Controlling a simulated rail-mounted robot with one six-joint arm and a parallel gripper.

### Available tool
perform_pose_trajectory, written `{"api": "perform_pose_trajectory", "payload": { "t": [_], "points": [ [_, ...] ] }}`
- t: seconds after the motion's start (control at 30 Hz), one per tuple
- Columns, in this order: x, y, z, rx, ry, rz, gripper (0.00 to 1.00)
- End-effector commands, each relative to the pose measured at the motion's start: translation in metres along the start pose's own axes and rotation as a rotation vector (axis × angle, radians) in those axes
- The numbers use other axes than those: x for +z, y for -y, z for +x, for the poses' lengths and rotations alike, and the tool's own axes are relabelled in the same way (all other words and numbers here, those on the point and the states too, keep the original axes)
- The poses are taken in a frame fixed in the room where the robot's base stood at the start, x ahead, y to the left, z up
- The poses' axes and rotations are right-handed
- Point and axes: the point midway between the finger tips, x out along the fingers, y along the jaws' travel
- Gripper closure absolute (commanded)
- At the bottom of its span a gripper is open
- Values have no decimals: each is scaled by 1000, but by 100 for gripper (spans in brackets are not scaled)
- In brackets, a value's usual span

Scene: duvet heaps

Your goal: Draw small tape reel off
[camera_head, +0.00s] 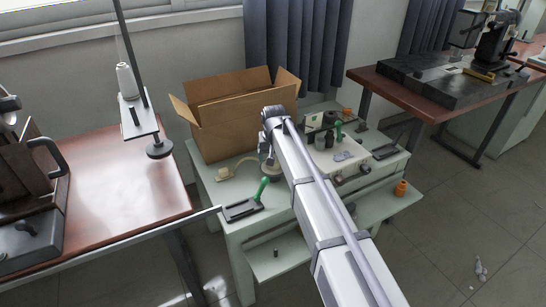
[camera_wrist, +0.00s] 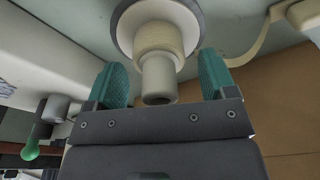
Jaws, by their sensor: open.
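In the wrist view, a pale reel (camera_wrist: 160,38) with a round, light flange (camera_wrist: 127,28) is at the top centre. A cylindrical grey-beige post end (camera_wrist: 158,80) sticks out of its middle toward the camera. My gripper (camera_wrist: 164,82) is open, with one teal finger on each side of the post end. I see a gap on both sides, so neither finger appears to touch it. In the head view, the reel (camera_head: 271,171) is on the pale green bench (camera_head: 225,190), partly covered by my arm. My fingers are hard to make out there.
An open cardboard box (camera_head: 230,125) stands right behind the reel. A cream piece (camera_head: 224,174) with a curved strip lies to the left. A green-handled tool (camera_head: 245,207) lies at the front. A white machine box (camera_head: 340,152) with dark knobs is to the right.

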Motion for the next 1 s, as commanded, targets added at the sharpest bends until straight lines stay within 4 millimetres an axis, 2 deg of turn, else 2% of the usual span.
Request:
{"api": "perform_pose_trajectory", "payload": {
  "t": [0.07,0.57,0.73,1.0],
  "points": [
    [0,0,-1,0,0,0,25],
    [0,0,-1,0,0,0,73],
    [-1,0,-6,0,0,0,74],
    [-4,0,-28,0,0,0,74]
  ]
}}
